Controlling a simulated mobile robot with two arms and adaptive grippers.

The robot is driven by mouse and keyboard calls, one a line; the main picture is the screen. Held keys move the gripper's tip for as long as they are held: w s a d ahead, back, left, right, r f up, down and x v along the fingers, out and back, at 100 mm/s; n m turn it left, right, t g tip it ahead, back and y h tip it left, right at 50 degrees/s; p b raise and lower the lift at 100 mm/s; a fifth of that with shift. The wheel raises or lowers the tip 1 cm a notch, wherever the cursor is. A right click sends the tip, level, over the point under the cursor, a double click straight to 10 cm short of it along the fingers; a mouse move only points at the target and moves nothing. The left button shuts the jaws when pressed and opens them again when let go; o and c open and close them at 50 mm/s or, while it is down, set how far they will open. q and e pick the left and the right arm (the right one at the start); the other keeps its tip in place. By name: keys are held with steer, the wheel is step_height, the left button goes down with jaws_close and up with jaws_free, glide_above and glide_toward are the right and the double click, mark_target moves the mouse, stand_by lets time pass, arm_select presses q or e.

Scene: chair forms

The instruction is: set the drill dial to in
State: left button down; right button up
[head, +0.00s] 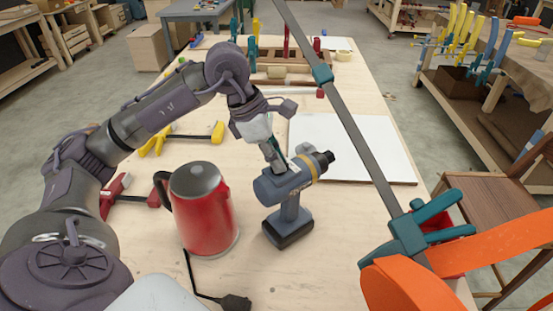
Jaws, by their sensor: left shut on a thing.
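The drill (286,201) stands upright on its battery base on the wooden table, a little right of the middle of the head view. It has a blue-grey body, a yellow ring (312,166) and a dark chuck pointing to the upper right. My left gripper (276,163) reaches down from above and is shut on the top of the drill, by the rear of its body. The fingers hide part of the drill there, and the dial's setting is too small to read. My right gripper does not show.
A red kettle (204,215) stands just left of the drill, with a dark cord and plug (235,302) in front. A white board (345,145) lies behind.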

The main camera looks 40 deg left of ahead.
arm_select(q)
steer(key=c, duration=1.2)
jaws_free()
steer(key=v, duration=1.2)
steer(key=shift+a, duration=0.1)
